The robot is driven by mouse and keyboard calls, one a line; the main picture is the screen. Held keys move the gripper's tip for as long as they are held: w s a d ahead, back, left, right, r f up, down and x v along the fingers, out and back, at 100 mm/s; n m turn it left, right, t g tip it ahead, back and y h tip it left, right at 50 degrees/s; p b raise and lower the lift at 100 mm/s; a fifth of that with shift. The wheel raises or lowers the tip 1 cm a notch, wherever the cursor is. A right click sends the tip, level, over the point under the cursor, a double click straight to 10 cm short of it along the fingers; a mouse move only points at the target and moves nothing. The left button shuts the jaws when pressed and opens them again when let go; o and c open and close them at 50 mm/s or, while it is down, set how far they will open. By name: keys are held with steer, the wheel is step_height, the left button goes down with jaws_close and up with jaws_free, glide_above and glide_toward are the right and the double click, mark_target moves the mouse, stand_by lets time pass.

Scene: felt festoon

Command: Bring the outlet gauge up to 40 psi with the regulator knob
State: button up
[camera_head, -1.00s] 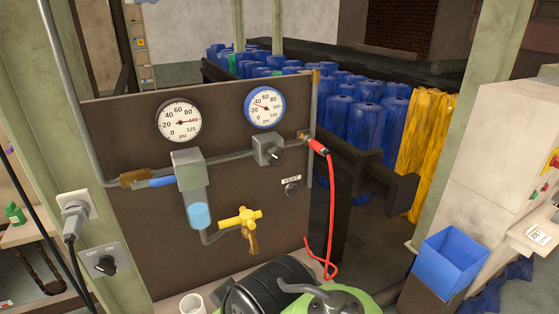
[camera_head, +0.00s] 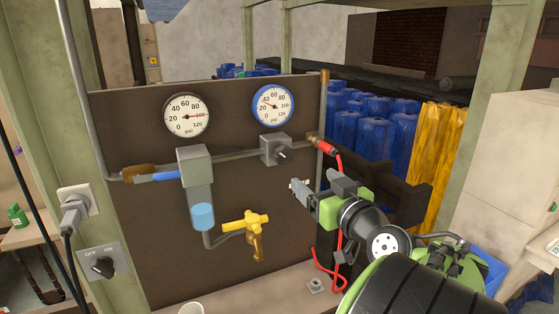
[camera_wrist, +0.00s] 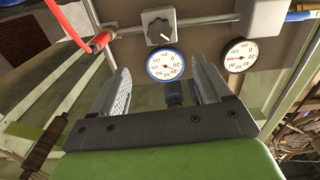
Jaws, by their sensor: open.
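The blue-rimmed gauge (camera_head: 273,106) is on the upper right of the brown panel; its needle points up-left, roughly between 20 and 40. The regulator, a grey block (camera_head: 272,149), sits below it in the pipe. Its dark knob (camera_wrist: 158,27) shows beyond the blue-rimmed gauge (camera_wrist: 165,65) in the wrist view, where the panel appears upside down. My gripper (camera_head: 320,188) is open and empty, below and right of the regulator, apart from the knob. In the wrist view the gripper's fingers (camera_wrist: 162,85) stand apart with the blue-rimmed gauge seen between them.
A black-rimmed gauge (camera_head: 186,115) at left reads about 100. A yellow valve (camera_head: 245,221) is low on the panel. A red hose (camera_head: 339,185) hangs from the pipe's right end, near my gripper. An ON/OFF switch (camera_head: 103,265) is at lower left. My gripper hides the VENT area.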

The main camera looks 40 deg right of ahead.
mark_target(286, 156)
steer(key=p+x, duration=0.2)
steer(key=x, duration=1.2)
steer(key=shift+w, duration=0.1)
steer(key=shift+a, duration=0.1)
steer(key=c, duration=1)
steer(key=m, duration=0.4)
steer(key=shift+c, duration=0.2)
steer(key=o, duration=1)
steer(key=shift+o, duration=0.2)
